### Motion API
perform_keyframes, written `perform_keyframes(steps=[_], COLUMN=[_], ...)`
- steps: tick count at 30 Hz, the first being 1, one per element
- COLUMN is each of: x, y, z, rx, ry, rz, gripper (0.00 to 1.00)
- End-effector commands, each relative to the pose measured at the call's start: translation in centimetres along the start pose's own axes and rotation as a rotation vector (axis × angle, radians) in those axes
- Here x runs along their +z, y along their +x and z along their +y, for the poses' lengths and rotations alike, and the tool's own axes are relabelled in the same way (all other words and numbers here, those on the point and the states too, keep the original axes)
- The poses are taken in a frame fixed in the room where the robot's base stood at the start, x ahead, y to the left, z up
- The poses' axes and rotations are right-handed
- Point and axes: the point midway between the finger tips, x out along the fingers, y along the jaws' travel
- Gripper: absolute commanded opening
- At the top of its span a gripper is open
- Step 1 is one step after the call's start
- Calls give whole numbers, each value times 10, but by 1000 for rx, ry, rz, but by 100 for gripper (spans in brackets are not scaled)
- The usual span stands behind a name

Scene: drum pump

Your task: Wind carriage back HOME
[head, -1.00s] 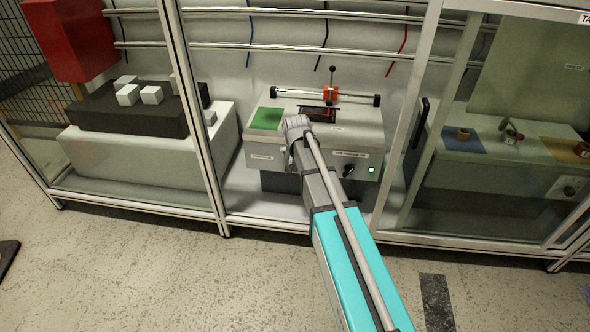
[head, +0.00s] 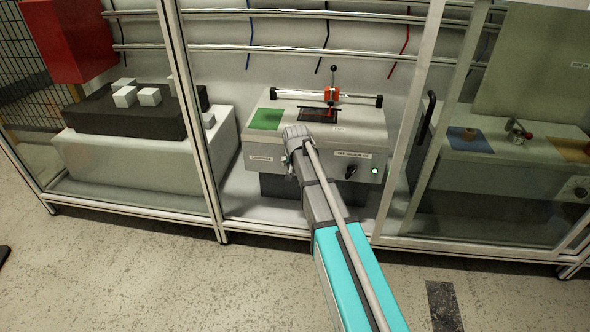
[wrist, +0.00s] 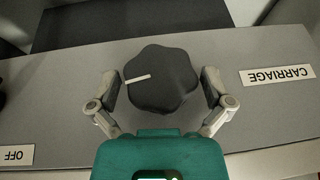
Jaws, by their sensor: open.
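A dark lobed knob (wrist: 165,82) with a white pointer line fills the middle of the wrist view. The line points left, tilted slightly. The CARRIAGE label (wrist: 277,77) reads upside down to its right. My gripper (wrist: 160,84) is open, with one finger on each side of the knob; I cannot tell whether they touch it. In the head view my gripper (head: 292,167) is at the front panel of the grey bench unit (head: 350,140), hiding the knob. The orange-red carriage (head: 331,93), with an upright black-tipped lever, sits near the middle of its horizontal rail (head: 290,95).
A second black knob (head: 350,173) and a lit green lamp (head: 375,171) are right of my gripper on the panel. A green pad (head: 266,119) and dark slot (head: 318,115) lie on top. Frame posts (head: 197,130) stand left and right of the bay.

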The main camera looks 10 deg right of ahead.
Motion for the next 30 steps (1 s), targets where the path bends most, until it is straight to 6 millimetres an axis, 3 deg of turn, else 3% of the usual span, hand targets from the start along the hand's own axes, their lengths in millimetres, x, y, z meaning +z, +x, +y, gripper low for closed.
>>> perform_keyframes(steps=[11,21,30], x=[0,0,0], y=[2,2,2], z=[0,0,-1], rx=[0,0,23], ry=[0,0,-11], rz=[0,0,1], gripper=[100,41,41])
